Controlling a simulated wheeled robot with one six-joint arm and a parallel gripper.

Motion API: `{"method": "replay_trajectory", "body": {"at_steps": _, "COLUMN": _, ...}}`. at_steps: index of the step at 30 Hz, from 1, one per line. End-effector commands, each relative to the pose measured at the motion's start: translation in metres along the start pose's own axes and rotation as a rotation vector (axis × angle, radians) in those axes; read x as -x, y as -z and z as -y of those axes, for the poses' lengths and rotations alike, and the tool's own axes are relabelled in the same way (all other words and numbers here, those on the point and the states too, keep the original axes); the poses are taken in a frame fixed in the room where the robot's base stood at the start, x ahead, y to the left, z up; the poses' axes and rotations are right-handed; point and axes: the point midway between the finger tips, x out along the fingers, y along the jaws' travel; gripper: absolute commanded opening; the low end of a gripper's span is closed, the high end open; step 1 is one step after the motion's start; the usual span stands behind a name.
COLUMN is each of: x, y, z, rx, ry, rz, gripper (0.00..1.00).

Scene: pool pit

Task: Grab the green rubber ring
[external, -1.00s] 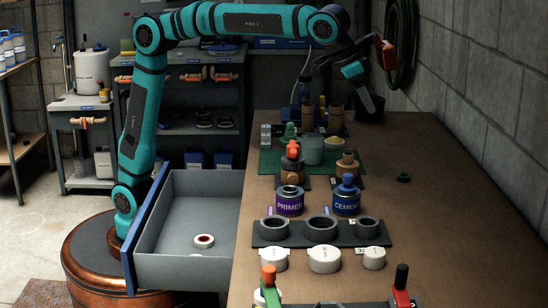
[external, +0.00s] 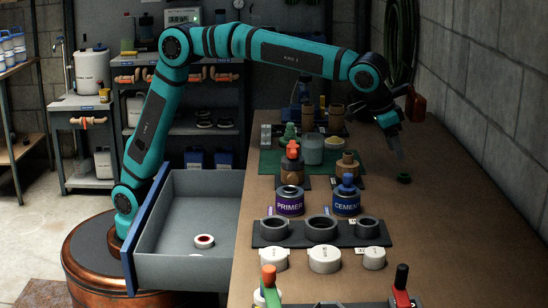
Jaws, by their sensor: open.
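The green rubber ring (external: 404,178) lies flat on the brown bench top, right of the fittings. My gripper (external: 400,158) points down just above the ring, its fingers open. The fingers are small and dark here, and I cannot tell whether they touch the ring. Nothing shows between them.
A purple primer can (external: 290,201) and a blue-capped cement can (external: 346,197) stand left of the ring. A dark tray (external: 262,238) holds grey rings, with white caps in front. An open drawer (external: 185,215) hangs at the left. The bench right of the ring is clear.

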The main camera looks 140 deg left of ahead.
Motion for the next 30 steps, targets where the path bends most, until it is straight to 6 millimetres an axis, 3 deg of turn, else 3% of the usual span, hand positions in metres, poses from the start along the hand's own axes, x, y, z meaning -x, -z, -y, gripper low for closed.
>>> {"method": "replay_trajectory", "body": {"at_steps": 3, "x": -0.014, "y": 0.0, "z": 0.0, "rx": 0.0, "ry": 0.0, "rz": 0.0, "gripper": 0.56}}
{"method": "replay_trajectory", "body": {"at_steps": 13, "x": -0.032, "y": -0.001, "z": 0.0, "rx": 0.0, "ry": 0.0, "rz": 0.0, "gripper": 0.56}}
{"method": "replay_trajectory", "body": {"at_steps": 22, "x": -0.07, "y": -0.002, "z": -0.001, "rx": 0.0, "ry": 0.0, "rz": 0.0, "gripper": 0.56}}
{"method": "replay_trajectory", "body": {"at_steps": 30, "x": -0.073, "y": -0.002, "z": -0.001, "rx": 0.0, "ry": -0.001, "rz": -0.001, "gripper": 0.54}}
